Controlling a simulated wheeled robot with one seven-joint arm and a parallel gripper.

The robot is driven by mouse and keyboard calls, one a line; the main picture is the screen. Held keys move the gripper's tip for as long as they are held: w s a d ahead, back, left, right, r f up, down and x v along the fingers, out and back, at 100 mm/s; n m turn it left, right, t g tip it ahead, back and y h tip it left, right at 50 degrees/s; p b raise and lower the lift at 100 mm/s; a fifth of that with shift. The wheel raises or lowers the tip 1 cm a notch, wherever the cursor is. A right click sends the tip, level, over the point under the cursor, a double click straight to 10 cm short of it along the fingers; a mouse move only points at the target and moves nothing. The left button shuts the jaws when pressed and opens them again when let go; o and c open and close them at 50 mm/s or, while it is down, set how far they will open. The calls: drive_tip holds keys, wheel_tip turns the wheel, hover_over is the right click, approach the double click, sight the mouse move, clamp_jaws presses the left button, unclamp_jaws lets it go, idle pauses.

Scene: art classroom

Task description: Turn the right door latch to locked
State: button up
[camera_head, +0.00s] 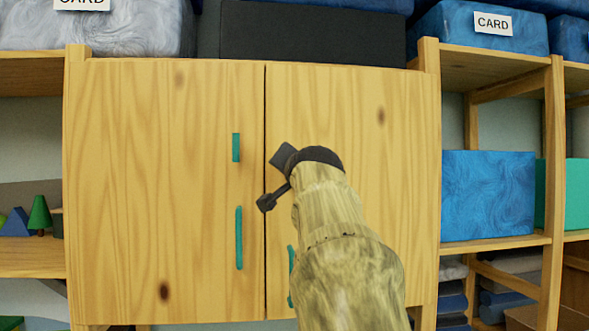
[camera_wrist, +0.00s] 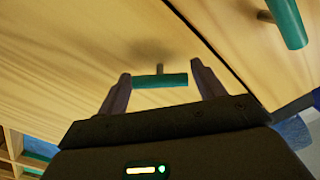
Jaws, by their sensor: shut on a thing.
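The right door (camera_head: 390,150) is light wood, right of the centre seam. Its teal latch (camera_wrist: 160,81) shows in the wrist view, a short bar on a round stem. My gripper (camera_wrist: 160,72) is shut on this bar, one finger at each end. The bar lies aslant to the door seam. In the head view my gripper (camera_head: 273,179) is at the seam and hides the right latch. The left door's latch (camera_head: 236,147) is upright; a teal bar across the seam in the wrist view (camera_wrist: 288,20) looks like it.
Long teal handles hang lower, on the left door (camera_head: 239,237) and on the right door (camera_head: 291,275), the latter partly behind my arm. A black box (camera_head: 310,32) sits on the cabinet. Open shelves with a blue box (camera_head: 488,195) stand at the right.

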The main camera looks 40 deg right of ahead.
drive_tip(key=m, duration=0.4)
drive_tip(key=shift+m, duration=0.3)
drive_tip(key=m, duration=0.4)
idle(0.3)
drive_tip(key=o, duration=1)
drive_tip(key=shift+c, duration=0.2)
drive_tip(key=shift+s, duration=0.1)
